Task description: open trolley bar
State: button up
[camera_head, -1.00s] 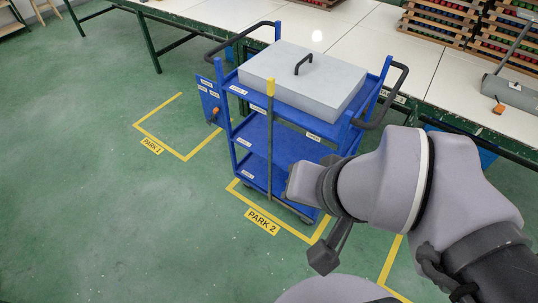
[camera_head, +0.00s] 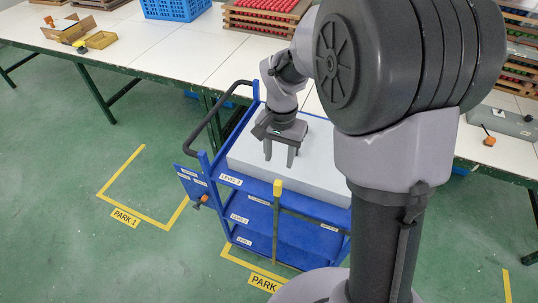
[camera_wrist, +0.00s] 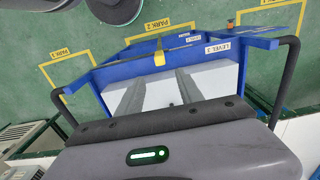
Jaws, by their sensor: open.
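The blue trolley (camera_head: 203,163) stands in the PARK 2 marking, and its labelled shelves face me. The upright bar (camera_head: 276,235) with a yellow cap (camera_head: 278,187) stands across the middle of the shelf fronts. The cap also shows in the wrist view (camera_wrist: 159,58). A pale grey lidded box (camera_head: 240,153) sits on the top shelf. My gripper (camera_head: 279,156) is open, with its fingers pointing down above the box, behind the bar's cap. In the wrist view my fingers (camera_wrist: 158,90) are spread with nothing between them. The box's black handle is hidden.
Black push handles (camera_head: 203,122) stick out at the trolley's ends. A side panel with an orange knob (camera_head: 202,200) juts out on the left. A long white table (camera_head: 175,62) stands behind the trolley. The PARK 1 floor area (camera_head: 150,190) is empty.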

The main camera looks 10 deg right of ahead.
aim_at(278, 182)
notch_tip(278, 182, down, 15)
jog(key=b, duration=0.3)
jog(key=shift+f+b, duration=0.15)
jog(key=shift+b, duration=0.15)
grip_shut()
dwell(0.9)
